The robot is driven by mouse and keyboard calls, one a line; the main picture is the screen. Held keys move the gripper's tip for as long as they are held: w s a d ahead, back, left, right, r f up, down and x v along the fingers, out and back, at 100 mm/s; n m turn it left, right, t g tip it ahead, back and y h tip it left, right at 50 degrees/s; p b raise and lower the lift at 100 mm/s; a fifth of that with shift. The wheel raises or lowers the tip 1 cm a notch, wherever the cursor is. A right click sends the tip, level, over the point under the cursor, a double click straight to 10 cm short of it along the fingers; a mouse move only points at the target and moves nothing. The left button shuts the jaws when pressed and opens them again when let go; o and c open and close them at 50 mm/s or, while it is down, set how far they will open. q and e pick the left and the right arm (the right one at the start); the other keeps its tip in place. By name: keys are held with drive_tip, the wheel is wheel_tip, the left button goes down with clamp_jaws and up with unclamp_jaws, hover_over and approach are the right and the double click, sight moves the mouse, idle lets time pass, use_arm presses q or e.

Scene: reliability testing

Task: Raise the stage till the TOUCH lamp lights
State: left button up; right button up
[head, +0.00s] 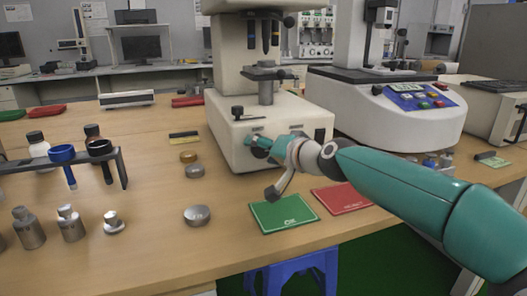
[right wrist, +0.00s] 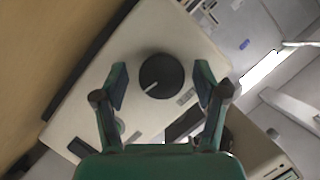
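A cream tester (head: 235,115) stands on the bench, with a small dark stage (head: 268,73) on a metal post above its base. My right gripper (head: 262,146) is at the front face of that base. In the right wrist view a round black knob (right wrist: 160,76) with a white pointer line sits between the fingers of this gripper (right wrist: 162,82). The fingers are open, with a visible gap on each side of the knob. I cannot make out a lit TOUCH lamp in either view. My left gripper is not in view.
A green mat (head: 283,213) and a red mat (head: 342,198) lie below my right arm. A larger machine with a blue button panel (head: 420,97) stands to the right. A rack (head: 122,165) and metal weights (head: 72,224) are at left. Round metal pieces (head: 197,215) lie mid-bench.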

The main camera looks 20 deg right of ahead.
drive_tip(key=v, duration=1.2)
drive_tip(key=shift+f, duration=0.1)
idle(1.2)
